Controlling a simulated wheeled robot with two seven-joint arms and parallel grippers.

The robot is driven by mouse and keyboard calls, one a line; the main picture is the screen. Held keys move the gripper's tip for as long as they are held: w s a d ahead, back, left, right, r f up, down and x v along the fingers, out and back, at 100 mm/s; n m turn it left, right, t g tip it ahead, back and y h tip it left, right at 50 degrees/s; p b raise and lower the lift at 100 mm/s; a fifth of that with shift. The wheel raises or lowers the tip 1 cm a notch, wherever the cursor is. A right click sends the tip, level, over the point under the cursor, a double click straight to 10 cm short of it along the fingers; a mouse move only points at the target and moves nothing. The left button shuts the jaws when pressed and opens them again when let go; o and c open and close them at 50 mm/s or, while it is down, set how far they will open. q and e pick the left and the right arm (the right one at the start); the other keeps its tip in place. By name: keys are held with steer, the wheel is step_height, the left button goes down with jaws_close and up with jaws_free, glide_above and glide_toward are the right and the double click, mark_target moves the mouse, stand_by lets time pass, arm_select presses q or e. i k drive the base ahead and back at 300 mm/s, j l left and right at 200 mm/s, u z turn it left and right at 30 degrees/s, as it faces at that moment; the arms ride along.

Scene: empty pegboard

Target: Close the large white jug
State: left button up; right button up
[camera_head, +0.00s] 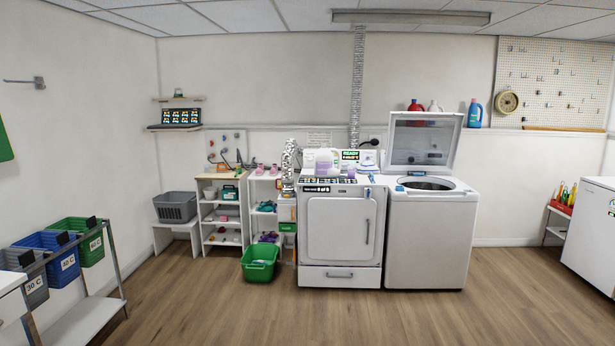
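A large white jug (327,160) with a purple label stands upright on top of the white front-loading dryer (341,226), near its back left. It is too small in the view to tell whether its cap is on. Small purple and blue items lie on the dryer top around it, too small to make out. A smaller white bottle (434,106) stands on the wall ledge behind the open washer lid. Neither of my grippers is in view.
A top-loading washer (432,237) with its lid (423,141) raised stands right of the dryer. A green basket (260,263) sits on the floor by the dryer's left side. Sorting bins (62,258) stand at far left. The wooden floor (330,318) in front is clear.

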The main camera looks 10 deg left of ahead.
mark_target(324, 156)
steer(key=i+j+u, duration=0.2)
steer(key=i, duration=0.3)
steer(key=i+u, duration=0.25)
steer(key=i, duration=1.45)
steer(key=i+l, duration=0.1)
steer(key=i, duration=1.6)
steer(key=i+z, duration=0.15)
steer(key=i, duration=0.4)
steer(key=i+j+z, duration=0.15)
steer(key=i, duration=0.45)
steer(key=i+j+z, duration=0.15)
steer(key=i, duration=0.4)
steer(key=i+j+z, duration=0.3)
steer(key=i, duration=0.25)
